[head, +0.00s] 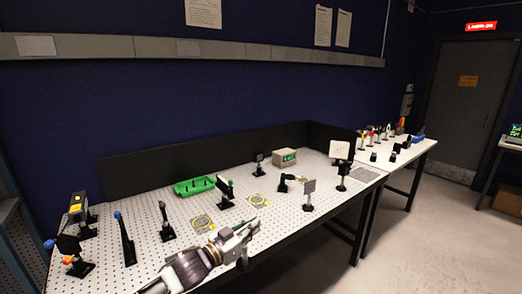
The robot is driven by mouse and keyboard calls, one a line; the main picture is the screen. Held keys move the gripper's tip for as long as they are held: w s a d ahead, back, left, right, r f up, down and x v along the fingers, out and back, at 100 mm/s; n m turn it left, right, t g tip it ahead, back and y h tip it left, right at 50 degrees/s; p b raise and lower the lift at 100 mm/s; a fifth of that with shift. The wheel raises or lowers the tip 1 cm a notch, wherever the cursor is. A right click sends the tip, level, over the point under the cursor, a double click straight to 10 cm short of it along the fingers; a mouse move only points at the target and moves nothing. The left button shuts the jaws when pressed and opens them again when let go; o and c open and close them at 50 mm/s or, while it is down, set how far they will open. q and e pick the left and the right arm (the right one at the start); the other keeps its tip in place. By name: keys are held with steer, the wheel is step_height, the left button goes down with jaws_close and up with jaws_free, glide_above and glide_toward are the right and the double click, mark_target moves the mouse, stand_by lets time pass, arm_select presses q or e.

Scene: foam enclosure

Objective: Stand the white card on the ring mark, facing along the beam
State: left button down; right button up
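A white card (340,149) with a small dark mark stands upright on a black mount at the right end of the perforated table. A yellow ring mark (203,223) lies flat on the table left of the middle. A second yellow ring mark (258,200) lies farther right. Which one the task means I cannot tell. My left gripper (251,242) reaches in from the bottom left over the table's front edge. Its fingers look spread and I see nothing between them. It is apart from the card and just in front of the ring marks. My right gripper is not in view.
Several black posts and mounts stand on the table (150,262), including a grey square plate (309,186) and a dark panel (224,184). A green tray (194,186) and a display box (285,157) sit at the back. A second table (412,149) holds more parts.

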arm_select(q)
steer(key=s+a+f+n+t+y, duration=0.1)
steer(key=s+a+f+n+y, duration=0.2)
steer(key=a+f, duration=0.3)
steer(key=s+a+f+n+t+y, duration=0.2)
steer(key=s+a+f+y, duration=0.3)
steer(key=s+a+f, duration=0.1)
steer(key=s+a+f+n+t+y, duration=0.1)
steer(key=s+a+f+n+y, duration=0.2)
steer(key=a+f, duration=0.4)
steer(key=shift+s+n+t+y, duration=0.3)
steer(key=shift+s+t+y, duration=0.1)
steer(key=shift+s+y, duration=0.25)
steer(key=shift+r, duration=0.1)
stand_by(0.6)
steer(key=shift+w, duration=0.1)
stand_by(0.6)
stand_by(0.6)
